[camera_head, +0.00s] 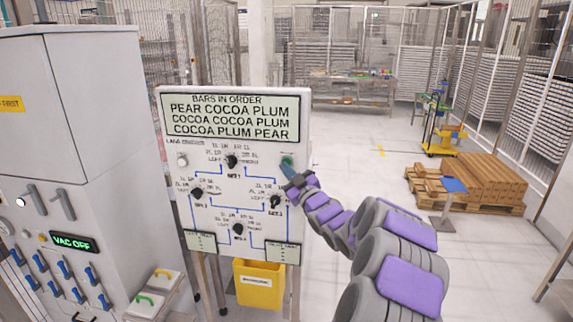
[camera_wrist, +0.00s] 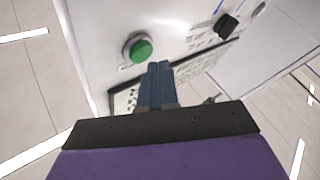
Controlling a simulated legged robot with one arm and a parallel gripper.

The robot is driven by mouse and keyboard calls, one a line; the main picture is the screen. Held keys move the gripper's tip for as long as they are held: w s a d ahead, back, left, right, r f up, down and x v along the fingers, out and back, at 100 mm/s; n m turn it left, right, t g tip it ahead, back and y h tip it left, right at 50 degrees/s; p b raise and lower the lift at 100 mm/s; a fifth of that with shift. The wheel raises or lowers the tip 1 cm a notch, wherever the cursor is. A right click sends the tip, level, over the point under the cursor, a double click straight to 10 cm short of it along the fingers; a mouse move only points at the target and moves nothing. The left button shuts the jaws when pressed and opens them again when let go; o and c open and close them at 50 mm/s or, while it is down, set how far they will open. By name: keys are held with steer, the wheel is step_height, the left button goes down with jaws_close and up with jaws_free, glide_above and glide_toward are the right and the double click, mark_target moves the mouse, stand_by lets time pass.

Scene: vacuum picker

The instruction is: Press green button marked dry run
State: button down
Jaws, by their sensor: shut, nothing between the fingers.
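The green button (camera_head: 287,159) is at the upper right of the white panel (camera_head: 222,178), below the text display. In the wrist view the round green button (camera_wrist: 141,49) sits in a metal ring, just beyond and slightly left of my fingertips. Its label is too small to read. My gripper (camera_head: 287,170) has blue fingers that are shut and empty. The fingertips (camera_wrist: 158,67) point at the panel close to the button; I cannot tell whether they touch it.
The panel also carries several black knobs (camera_head: 232,161) and a pale button (camera_head: 182,160). A grey cabinet with a "VAC OFF" display (camera_head: 74,243) stands at left.

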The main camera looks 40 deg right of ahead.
steer(key=shift+d, duration=0.1)
stand_by(0.7)
steer(key=shift+w+d+r, duration=0.1)
steer(key=shift+w+d, duration=0.1)
steer(key=shift+w+d, duration=0.2)
stand_by(0.9)
stand_by(0.3)
steer(key=shift+s+a+b, duration=0.4)
steer(key=shift+s+a, duration=0.1)
steer(key=shift+a, duration=0.05)
steer(key=shift+s+a+b, duration=0.8)
steer(key=shift+a+b, duration=0.05)
steer(key=shift+a, duration=0.15)
steer(key=shift+s+a+b, duration=0.8)
steer(key=shift+a, duration=0.15)
